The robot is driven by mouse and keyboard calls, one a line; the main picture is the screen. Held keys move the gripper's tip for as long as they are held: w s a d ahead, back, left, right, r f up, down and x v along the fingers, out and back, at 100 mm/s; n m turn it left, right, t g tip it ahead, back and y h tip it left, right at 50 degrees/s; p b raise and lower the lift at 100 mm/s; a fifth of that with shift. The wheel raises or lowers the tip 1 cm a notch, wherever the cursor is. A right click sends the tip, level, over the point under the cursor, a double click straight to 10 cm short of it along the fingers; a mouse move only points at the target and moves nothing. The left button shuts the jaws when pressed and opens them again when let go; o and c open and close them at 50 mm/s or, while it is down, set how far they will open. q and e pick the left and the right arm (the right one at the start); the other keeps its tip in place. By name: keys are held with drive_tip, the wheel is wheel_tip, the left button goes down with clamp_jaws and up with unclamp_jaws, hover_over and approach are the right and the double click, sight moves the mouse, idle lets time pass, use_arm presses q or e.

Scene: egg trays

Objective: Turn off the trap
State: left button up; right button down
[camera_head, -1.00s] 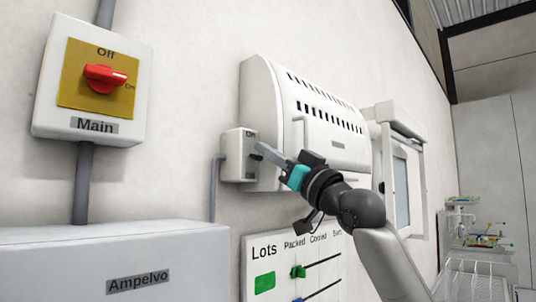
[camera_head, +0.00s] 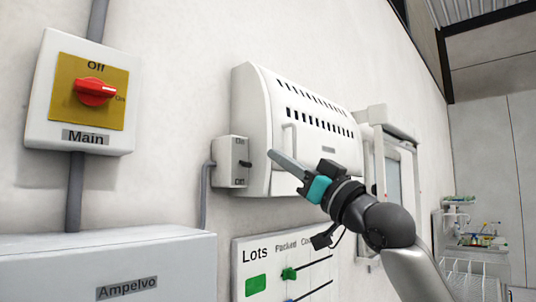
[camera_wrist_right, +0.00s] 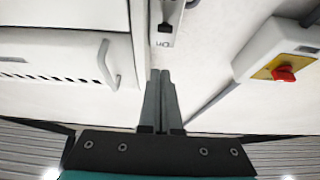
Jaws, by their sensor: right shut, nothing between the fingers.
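The trap (camera_head: 262,100) is a white wall-mounted unit with rounded cover and dark slots; its slotted front shows at left in the wrist view (camera_wrist_right: 50,60). A small light switch box (camera_head: 229,165) is beside its left side, marked On at the top and Off at the bottom. Its short dark lever (camera_head: 246,164) sticks out to the right; I cannot tell surely which position it is in. My right gripper (camera_head: 272,154) is shut and empty, its tips a little right of the lever, apart from it. In the wrist view the fingers (camera_wrist_right: 160,73) point at the box's On end (camera_wrist_right: 163,41).
A Main switch box (camera_head: 35,120) with a red knob hangs at left, above a white Ampelvo box (camera_head: 175,260). A door or window frame (camera_head: 388,150) stands right of the trap.

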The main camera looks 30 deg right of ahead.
drive_tip(key=shift+b+v, duration=0.5)
drive_tip(key=shift+v, duration=1.2)
drive_tip(key=shift+w+f, duration=0.15)
